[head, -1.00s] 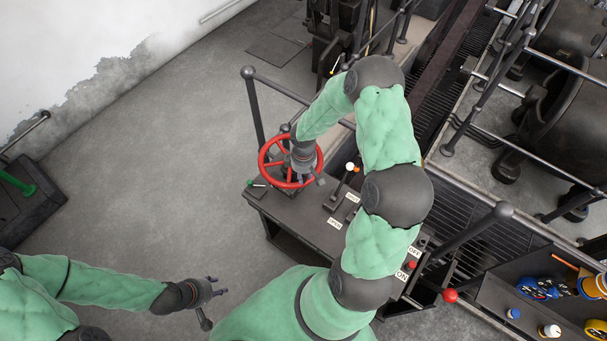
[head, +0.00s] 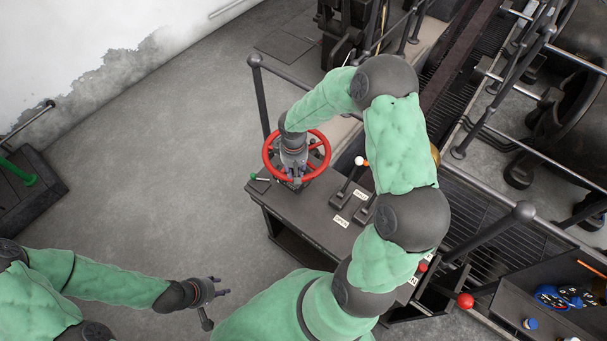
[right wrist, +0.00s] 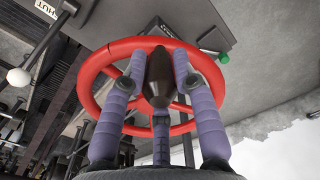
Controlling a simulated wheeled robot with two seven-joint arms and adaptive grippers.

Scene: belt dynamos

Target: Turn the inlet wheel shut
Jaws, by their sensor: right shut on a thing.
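The red inlet wheel (head: 268,152) stands at the far left corner of the dark control bench (head: 312,212). My right gripper (head: 297,178) is over the wheel's near side. In the right wrist view its purple fingers (right wrist: 160,85) are closed around a dark brown handle (right wrist: 158,72), with the red wheel rim (right wrist: 97,65) behind it. The wheel's hub is largely hidden by the gripper in the head view. My left gripper (head: 224,285) is open and empty, low over bare floor, well away from the wheel.
Levers with a white knob (head: 360,161) and an orange knob stand right of the wheel, beside OPEN and SHUT labels (head: 341,221). A post with a rail (head: 261,95) rises behind the wheel. A red-knobbed lever (head: 465,300) is at lower right.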

